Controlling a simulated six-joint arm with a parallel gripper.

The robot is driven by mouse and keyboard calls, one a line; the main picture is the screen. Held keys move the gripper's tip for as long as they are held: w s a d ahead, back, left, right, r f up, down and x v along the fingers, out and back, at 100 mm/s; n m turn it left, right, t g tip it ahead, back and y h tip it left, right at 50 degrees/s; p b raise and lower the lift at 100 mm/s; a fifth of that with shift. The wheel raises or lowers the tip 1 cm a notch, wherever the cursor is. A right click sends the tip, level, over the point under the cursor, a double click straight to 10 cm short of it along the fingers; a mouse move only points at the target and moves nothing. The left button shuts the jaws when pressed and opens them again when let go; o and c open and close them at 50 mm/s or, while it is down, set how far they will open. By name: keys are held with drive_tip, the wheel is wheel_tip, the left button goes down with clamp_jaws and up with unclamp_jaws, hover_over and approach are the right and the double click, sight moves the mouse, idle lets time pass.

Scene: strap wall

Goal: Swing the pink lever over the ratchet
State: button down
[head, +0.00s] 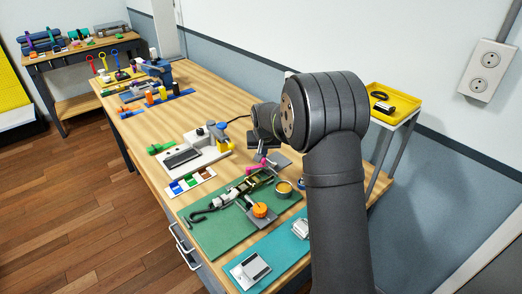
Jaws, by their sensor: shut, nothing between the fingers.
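The pink lever (254,167) is small in the head view, at the far end of the strap assembly. The ratchet and its olive strap (240,190) lie on a green mat (212,238) near the bench's front. A dark hook (197,218) lies at the strap's left end. My gripper (262,152) points down close above the pink lever and is shut with nothing held. I cannot tell whether its fingertips touch the lever. My wrist and the gripper hide part of the area behind.
An orange knob (260,210) and a round tin (283,189) stand on the mat close to the strap. A white machine (195,152) stands to the left. A teal mat (270,252) lies in front. A yellow tray (392,100) stands behind my arm.

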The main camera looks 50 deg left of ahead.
drive_tip(key=shift+s+d+m+t, duration=0.15)
drive_tip(key=shift+d+m+t, duration=0.15)
drive_tip(key=shift+d+m, duration=0.45)
drive_tip(key=m, duration=0.2)
drive_tip(key=s+d+m+h, duration=0.1)
drive_tip(key=m, duration=0.1)
drive_tip(key=shift+d+t+h, duration=0.15)
drive_tip(key=shift+t+h, duration=0.15)
drive_tip(key=m, duration=0.1)
drive_tip(key=s+d+m, duration=0.1)
drive_tip(key=shift+m+h, duration=0.35)
drive_tip(key=shift+h, duration=0.05)
drive_tip(key=s+m, duration=0.1)
drive_tip(key=m, duration=0.1)
drive_tip(key=d+m+h, duration=0.1)
drive_tip(key=shift+s+m, duration=0.35)
drive_tip(key=shift+m, duration=0.05)
drive_tip(key=shift+s+d, duration=0.15)
drive_tip(key=shift+s, duration=0.15)
drive_tip(key=w, duration=0.2)
drive_tip(key=w+r, duration=0.1)
drive_tip(key=w, duration=0.1)
drive_tip(key=shift+d, duration=0.4)
drive_tip(key=v, duration=1)
drive_tip(key=shift+s+a+f, duration=0.15)
drive_tip(key=shift+s+a, duration=0.1)
drive_tip(key=shift+s, duration=0.05)
